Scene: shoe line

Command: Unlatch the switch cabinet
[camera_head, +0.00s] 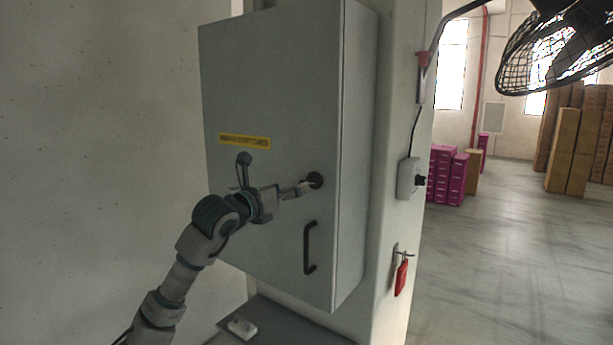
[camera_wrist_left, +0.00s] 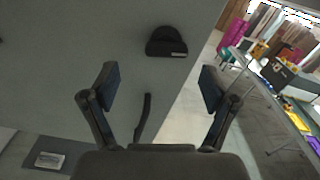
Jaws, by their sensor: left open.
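The grey switch cabinet (camera_head: 270,110) hangs on the wall with its door closed. A round dark latch (camera_head: 316,180) sits near the door's right edge, above a black bar handle (camera_head: 309,247). My left gripper (camera_head: 303,187) is at the latch from the left, partly covering it; contact is unclear. In the left wrist view my left gripper (camera_wrist_left: 160,82) is open and empty. The dark latch (camera_wrist_left: 166,42) shows beyond its fingertips, and the handle (camera_wrist_left: 143,115) shows between the fingers. My right gripper is not in view.
A yellow label (camera_head: 245,141) is on the door. On the pillar to the right are a switch box (camera_head: 410,178) and a hanging red tag (camera_head: 402,277). A black caged fan (camera_head: 550,50) is at upper right. A ledge with a small white item (camera_head: 242,328) lies below the cabinet.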

